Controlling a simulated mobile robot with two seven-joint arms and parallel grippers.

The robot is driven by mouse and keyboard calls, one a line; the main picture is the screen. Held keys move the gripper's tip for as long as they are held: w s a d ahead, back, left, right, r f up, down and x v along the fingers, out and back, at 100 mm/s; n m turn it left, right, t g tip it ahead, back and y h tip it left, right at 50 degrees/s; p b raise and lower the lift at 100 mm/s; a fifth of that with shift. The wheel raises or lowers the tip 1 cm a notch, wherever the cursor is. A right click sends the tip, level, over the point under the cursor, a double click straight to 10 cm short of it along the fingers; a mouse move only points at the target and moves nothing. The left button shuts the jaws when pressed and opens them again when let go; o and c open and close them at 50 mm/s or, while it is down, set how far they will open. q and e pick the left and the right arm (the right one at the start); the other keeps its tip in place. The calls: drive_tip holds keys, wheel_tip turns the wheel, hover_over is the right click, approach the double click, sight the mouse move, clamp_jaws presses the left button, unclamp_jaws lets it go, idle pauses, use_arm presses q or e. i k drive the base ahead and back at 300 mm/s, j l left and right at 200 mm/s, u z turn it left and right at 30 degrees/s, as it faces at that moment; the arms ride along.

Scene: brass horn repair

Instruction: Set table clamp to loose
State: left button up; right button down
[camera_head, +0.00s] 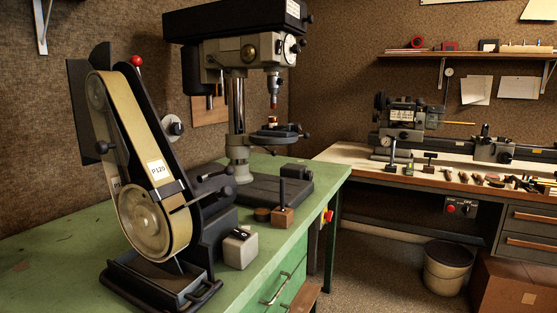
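A small brass-coloured piece (271,121) sits on the table. A small dark handle (303,131) shows at the table's right edge. A dark lever with a round knob (227,171) shows low near the column. I cannot tell which of these is the table clamp, nor whether it is tight or loose. Neither of my grippers is in view.
A belt grinder (150,205) stands at the left front of the green bench (75,245). A grey switch box (240,247) and a wooden block (283,217) lie near its front edge. A lathe (405,125) stands on the back bench. A bin (447,268) and a cardboard box (515,290) are on the floor.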

sight(273, 153)
drive_tip(key=i+l+u, duration=0.15)
drive_tip(key=u, duration=0.75)
drive_tip(key=i+l+u, duration=0.15)
drive_tip(key=l+u, duration=0.3)
drive_tip(key=l, duration=0.6)
drive_tip(key=l+u, duration=0.5)
drive_tip(key=l, duration=0.55)
drive_tip(key=k+l, duration=0.1)
drive_tip(key=l, duration=1.15)
